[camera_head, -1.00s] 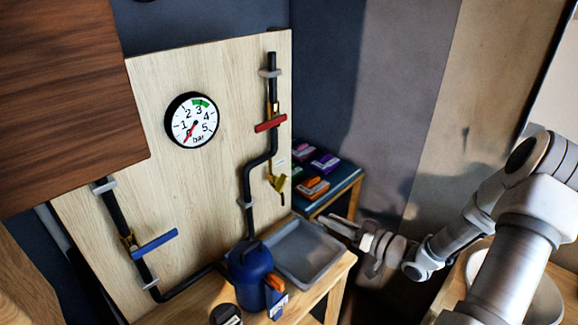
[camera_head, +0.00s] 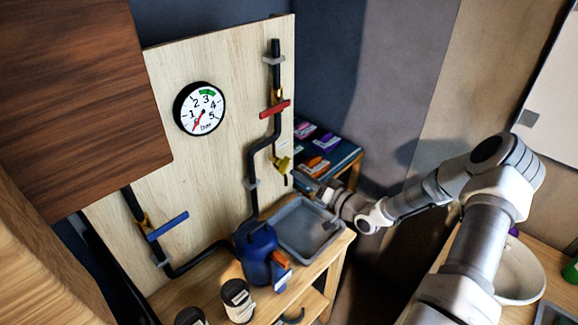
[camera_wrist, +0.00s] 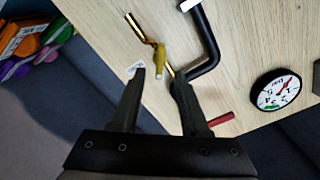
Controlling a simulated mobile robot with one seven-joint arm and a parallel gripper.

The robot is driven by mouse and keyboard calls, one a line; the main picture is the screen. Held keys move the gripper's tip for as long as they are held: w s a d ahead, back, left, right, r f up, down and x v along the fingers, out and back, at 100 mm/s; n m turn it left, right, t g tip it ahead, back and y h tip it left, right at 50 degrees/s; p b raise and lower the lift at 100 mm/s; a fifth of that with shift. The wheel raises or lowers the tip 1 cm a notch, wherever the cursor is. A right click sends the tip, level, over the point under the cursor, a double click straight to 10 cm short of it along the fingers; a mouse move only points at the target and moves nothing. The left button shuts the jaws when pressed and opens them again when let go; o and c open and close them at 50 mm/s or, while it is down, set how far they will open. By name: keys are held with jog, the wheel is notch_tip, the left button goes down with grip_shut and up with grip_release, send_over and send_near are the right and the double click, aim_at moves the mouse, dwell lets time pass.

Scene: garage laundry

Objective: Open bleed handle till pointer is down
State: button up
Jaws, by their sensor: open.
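The bleed handle is a small yellow lever (camera_head: 281,164) on a brass fitting low on the right-hand pipe. In the wrist view the yellow handle (camera_wrist: 160,60) appears between and slightly beyond my two open fingertips; I cannot tell whether they touch it. My gripper (camera_head: 298,179) is open and empty, just below and right of the handle in the head view. The round gauge (camera_head: 200,108) has a red pointer directed to the lower left, near the low end of its scale. The gauge also shows, rotated, in the wrist view (camera_wrist: 276,90).
A red lever (camera_head: 275,109) sits above the bleed handle and a blue lever (camera_head: 167,226) is at the left. A grey tray (camera_head: 303,229) and blue pump (camera_head: 257,250) stand below on the bench. A shelf with colourful packs (camera_head: 318,165) is behind the gripper.

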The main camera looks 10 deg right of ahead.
aim_at(287, 167)
jog(key=shift+p+x, duration=0.3)
jog(key=shift+x, duration=2.45)
grip_shut()
